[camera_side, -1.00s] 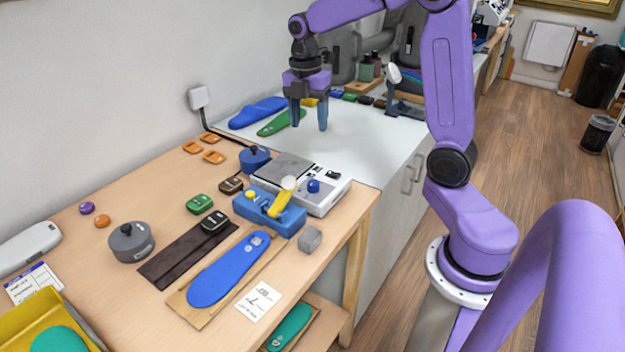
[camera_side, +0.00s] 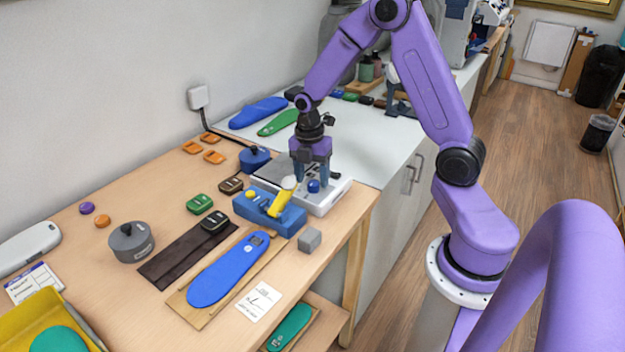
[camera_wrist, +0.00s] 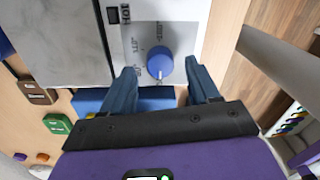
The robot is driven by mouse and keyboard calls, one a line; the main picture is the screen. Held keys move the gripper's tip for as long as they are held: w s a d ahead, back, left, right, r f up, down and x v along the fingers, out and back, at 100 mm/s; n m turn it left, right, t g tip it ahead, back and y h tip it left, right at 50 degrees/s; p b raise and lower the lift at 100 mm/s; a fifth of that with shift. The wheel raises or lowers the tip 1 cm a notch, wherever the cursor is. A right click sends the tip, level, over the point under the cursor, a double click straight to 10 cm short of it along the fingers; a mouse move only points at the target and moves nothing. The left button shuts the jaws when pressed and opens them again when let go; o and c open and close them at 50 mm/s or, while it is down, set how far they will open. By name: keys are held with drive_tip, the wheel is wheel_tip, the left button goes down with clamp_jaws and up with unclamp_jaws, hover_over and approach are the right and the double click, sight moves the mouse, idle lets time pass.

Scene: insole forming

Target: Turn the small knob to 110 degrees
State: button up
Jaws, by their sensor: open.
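The small knob is blue and round (camera_wrist: 160,64), on the front panel of a grey-and-white hot plate (camera_side: 322,203). In the side view the knob (camera_side: 313,186) shows just below my gripper. Printed degree marks surround it in the wrist view, but I cannot read its setting surely. My gripper (camera_wrist: 163,82) is open. Its two blue fingers are apart, one on each side of the knob in the wrist view, with visible gaps. In the side view the fingers point down close to the knob; I cannot tell their exact height.
A blue press with a yellow lever (camera_side: 280,204) stands right beside the hot plate. A larger blue knob unit (camera_side: 254,159) sits behind, at the left.

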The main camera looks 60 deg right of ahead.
drive_tip(key=shift+f, duration=0.75)
drive_tip(key=shift+c, duration=0.2)
drive_tip(key=c, duration=1)
